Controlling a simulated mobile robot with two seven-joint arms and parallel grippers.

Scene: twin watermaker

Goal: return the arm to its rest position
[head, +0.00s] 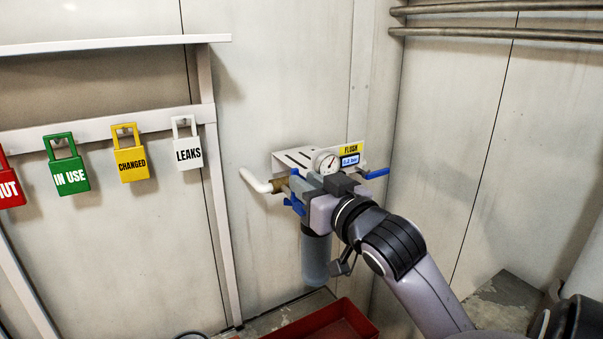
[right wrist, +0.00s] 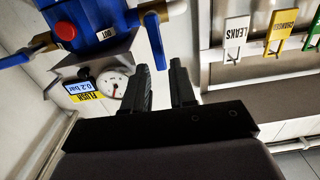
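My right arm (head: 420,280) reaches from the lower right to a wall-mounted filter unit. My right gripper (head: 336,184) is in front of the unit and hides part of it. In the right wrist view its two dark fingers (right wrist: 164,72) stand apart, with a gap between them. A blue valve lever (right wrist: 155,42) ends close to the fingertips; I cannot tell whether they touch. I see nothing clearly held. The unit's gauge (head: 326,162) shows just behind the gripper, beside a "FLUSH" label (head: 351,149). My left gripper is in neither view.
A clear filter bowl (head: 315,258) hangs below the gripper. A white pipe (head: 256,181) juts out at left, a blue handle (head: 376,173) at right. Tags, including the white "LEAKS" tag (head: 188,153), hang at left. A red tray (head: 335,322) lies below.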

